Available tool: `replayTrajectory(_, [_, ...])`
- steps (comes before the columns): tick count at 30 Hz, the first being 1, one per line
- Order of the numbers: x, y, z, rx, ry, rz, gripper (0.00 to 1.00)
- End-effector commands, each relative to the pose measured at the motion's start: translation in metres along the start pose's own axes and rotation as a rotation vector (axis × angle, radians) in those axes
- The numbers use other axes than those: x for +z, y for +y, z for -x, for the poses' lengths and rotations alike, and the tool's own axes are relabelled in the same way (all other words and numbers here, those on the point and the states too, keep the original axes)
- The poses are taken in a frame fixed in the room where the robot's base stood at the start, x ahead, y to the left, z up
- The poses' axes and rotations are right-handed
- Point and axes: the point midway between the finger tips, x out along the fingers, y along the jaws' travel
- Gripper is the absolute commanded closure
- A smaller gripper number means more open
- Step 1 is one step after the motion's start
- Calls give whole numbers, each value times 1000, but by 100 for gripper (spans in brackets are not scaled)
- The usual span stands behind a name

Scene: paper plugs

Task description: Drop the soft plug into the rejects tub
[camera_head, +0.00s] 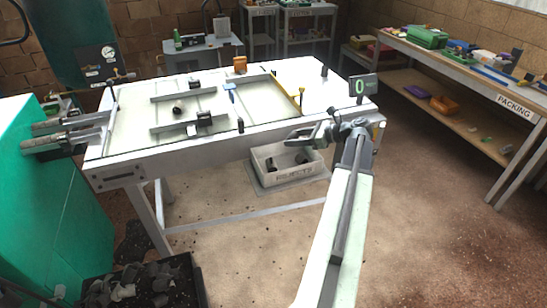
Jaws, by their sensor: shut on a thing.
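The rejects tub (293,174) is a pale open box labelled REJECTS. It stands low on a grey shelf or mat beneath the front right of the table, with a few dark plugs inside. My gripper (303,134) is at the table's front edge, above the tub and slightly to its right in the picture. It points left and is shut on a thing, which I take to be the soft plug. The held plug is small and dark against the jaws, so its outline is hard to make out.
A green cabinet (60,225) stands left. A black crate of plugs (190,270) is at bottom left. A packing bench (450,70) is at right. Floor at right is clear.

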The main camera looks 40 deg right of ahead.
Motion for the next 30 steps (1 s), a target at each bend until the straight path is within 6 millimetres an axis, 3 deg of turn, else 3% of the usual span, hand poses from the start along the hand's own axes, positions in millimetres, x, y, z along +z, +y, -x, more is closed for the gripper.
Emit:
replayTrajectory(8, [-5,1,-6,5,0,2,89])
replayTrajectory(21, [-53,3,-30,11,0,5,89])
replayTrajectory(30, [-52,3,-30,12,0,5,89])
